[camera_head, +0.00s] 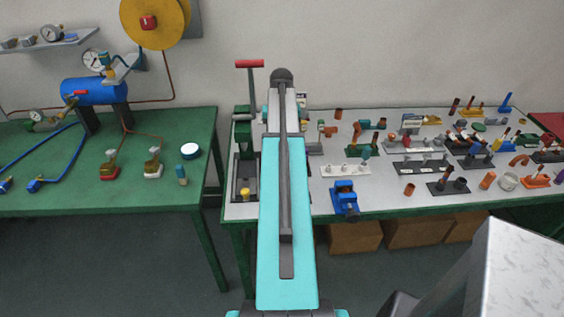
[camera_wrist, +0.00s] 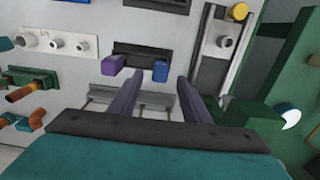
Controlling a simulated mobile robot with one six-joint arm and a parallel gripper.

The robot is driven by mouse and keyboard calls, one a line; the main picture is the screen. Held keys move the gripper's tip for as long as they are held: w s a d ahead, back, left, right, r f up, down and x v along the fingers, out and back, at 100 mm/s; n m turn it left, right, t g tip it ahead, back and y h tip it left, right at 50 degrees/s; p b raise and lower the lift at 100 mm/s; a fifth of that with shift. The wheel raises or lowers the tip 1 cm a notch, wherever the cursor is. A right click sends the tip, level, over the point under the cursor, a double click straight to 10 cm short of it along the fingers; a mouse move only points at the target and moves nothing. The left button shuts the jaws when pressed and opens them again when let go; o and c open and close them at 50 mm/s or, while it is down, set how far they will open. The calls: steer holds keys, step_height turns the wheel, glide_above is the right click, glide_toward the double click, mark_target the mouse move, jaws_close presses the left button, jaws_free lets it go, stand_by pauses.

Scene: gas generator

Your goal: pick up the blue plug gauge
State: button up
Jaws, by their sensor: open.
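In the wrist view, a short blue piece (camera_wrist: 160,71), which I take for the blue plug gauge, stands at one end of a dark holder (camera_wrist: 150,50). A similar purple piece (camera_wrist: 113,65) stands at the other end. My gripper (camera_wrist: 161,77) is open and empty, its two dark fingers pointing towards the holder. The blue piece shows between the fingertips, the purple one outside the left finger. I cannot tell how far the tips are above it. In the head view, my arm hides this spot and the gripper.
Beside the holder are a white rack (camera_wrist: 60,43) and the dark press base (camera_wrist: 207,60) with a yellow knob (camera_wrist: 238,12). In the head view, a blue vise (camera_head: 345,198) stands near the crowded table's (camera_head: 385,203) front edge.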

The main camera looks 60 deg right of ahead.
steer(key=shift+f, duration=0.75)
steer(key=shift+f+b, duration=0.1)
steer(key=shift+b, duration=0.25)
steer(key=shift+f+b, duration=1.8)
steer(key=shift+f, duration=0.7)
steer(key=shift+c, duration=0.5)
steer(key=c, duration=0.9)
